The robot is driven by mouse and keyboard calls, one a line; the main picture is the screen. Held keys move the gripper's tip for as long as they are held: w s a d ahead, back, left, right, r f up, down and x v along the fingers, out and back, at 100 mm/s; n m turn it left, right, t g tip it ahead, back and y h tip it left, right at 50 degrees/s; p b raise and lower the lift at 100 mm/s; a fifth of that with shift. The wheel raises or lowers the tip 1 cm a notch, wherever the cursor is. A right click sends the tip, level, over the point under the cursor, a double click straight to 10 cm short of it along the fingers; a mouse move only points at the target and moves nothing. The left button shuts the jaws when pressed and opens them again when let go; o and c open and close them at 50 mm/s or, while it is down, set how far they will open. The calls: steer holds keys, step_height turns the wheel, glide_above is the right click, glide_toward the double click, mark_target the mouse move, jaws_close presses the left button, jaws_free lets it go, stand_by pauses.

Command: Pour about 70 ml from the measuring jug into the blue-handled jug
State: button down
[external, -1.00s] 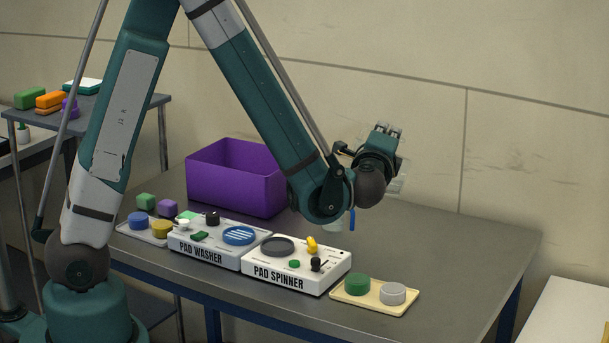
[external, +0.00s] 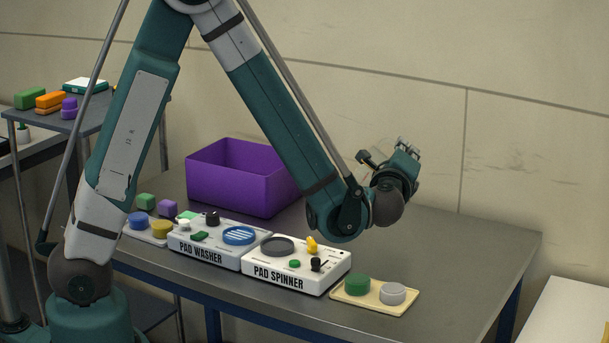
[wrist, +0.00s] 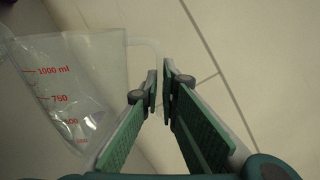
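The measuring jug (wrist: 75,80) is clear with red marks, 1000 ml and 750 among them. It fills the left of the wrist view, its lower part cut off by my gripper. Its pale handle runs to the fingertips of my gripper (wrist: 160,88), which are close together and seem shut on it. The liquid level is hard to make out. In the external view my gripper (external: 408,147) is raised above the table's back right, and the jug there is mostly hidden behind it. The blue-handled jug is not visible now; my arm covers where it stood.
A purple bin (external: 240,190) stands at the back of the table (external: 455,260). The pad washer (external: 205,248) and pad spinner (external: 290,277) sit along the front. A yellow tray (external: 372,304) holds green and grey pads. The table's right side is clear.

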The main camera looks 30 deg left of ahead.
steer(key=shift+r, duration=0.15)
stand_by(0.4)
steer(key=shift+w+d+f+m+b, duration=0.1)
steer(key=shift+d+f+m+b, duration=0.35)
steer(key=shift+f+m+b, duration=0.35)
steer(key=shift+f, duration=0.2)
stand_by(1.3)
